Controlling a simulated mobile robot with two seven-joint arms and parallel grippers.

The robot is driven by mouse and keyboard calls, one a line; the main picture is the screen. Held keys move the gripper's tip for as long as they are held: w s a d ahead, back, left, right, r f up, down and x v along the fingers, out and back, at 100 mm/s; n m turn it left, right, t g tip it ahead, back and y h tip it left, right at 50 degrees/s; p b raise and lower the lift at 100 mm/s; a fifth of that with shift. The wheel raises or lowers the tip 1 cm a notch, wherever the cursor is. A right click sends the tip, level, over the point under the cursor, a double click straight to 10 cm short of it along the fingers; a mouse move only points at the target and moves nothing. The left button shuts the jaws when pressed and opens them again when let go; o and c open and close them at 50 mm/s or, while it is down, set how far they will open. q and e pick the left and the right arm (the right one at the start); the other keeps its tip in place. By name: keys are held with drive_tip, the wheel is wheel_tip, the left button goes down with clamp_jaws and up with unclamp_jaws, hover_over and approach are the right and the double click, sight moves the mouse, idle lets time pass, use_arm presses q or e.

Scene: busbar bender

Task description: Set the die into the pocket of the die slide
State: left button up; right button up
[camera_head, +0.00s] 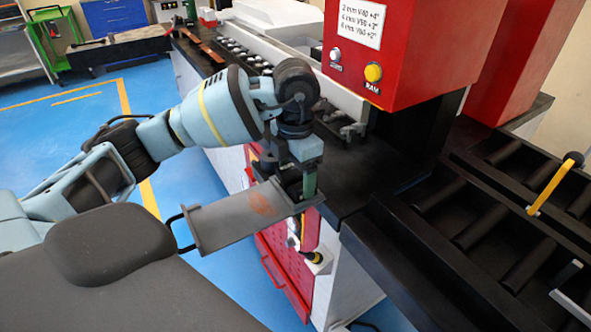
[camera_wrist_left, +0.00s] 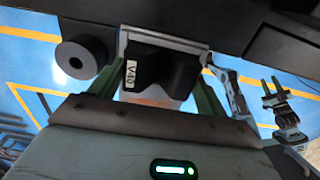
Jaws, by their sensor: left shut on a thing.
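My left gripper (camera_head: 307,183) is low over the inner end of a grey plate (camera_head: 222,224) with a handle, which looks like the die slide. In the left wrist view, the left gripper's green fingers (camera_wrist_left: 165,84) are shut on the dark die (camera_wrist_left: 178,72), labelled V40. The grey plate (camera_wrist_left: 152,91) with its reddish patch shows behind the die there. The die is hidden in the head view, and I cannot make out the pocket or whether the die touches the plate. My right gripper (camera_wrist_left: 273,93) is open and empty in the left wrist view.
The plate juts out beside the black bench (camera_head: 347,187). The red machine head (camera_head: 410,50) hangs behind it. Black roller tracks (camera_head: 480,225) stand at right. A row of small parts (camera_head: 240,52) lies behind my arm. The blue floor at left is open.

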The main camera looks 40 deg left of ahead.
use_arm(q)
drive_tip(key=o, duration=1.8)
wheel_tip(320, 180, up, 12)
drive_tip(key=p, duration=0.1)
use_arm(e)
drive_tip(key=shift+w+r, duration=0.5)
drive_tip(key=shift+r, duration=0.4)
drive_tip(key=shift+s+d, duration=0.1)
drive_tip(key=shift+s, duration=0.05)
